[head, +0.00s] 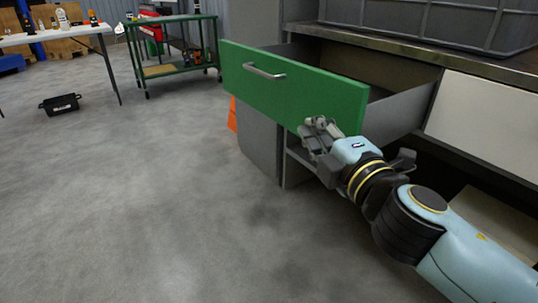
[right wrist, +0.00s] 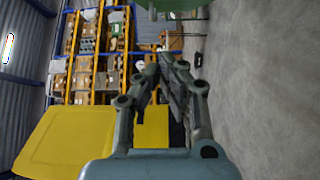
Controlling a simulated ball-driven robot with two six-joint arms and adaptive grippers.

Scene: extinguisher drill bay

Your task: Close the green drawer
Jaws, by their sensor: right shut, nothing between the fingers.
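The green drawer (head: 300,88) is pulled out of the grey cabinet, and its open box shows behind the green front. A silver bar handle (head: 264,71) is on its front. My right gripper (head: 313,124) is shut and empty, at the lower right part of the green front in the head view. I cannot tell whether it touches the drawer. The right wrist view shows its fingers (right wrist: 161,70) close together, with a small piece of green at the top edge. My left gripper is not in view.
A grey crate (head: 425,22) stands on the worktop above the drawer. A white panel (head: 484,117) is right of the drawer. An orange cone (head: 232,115) stands behind the cabinet's left side. A green cart (head: 172,68) and a black bin (head: 60,103) are farther back.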

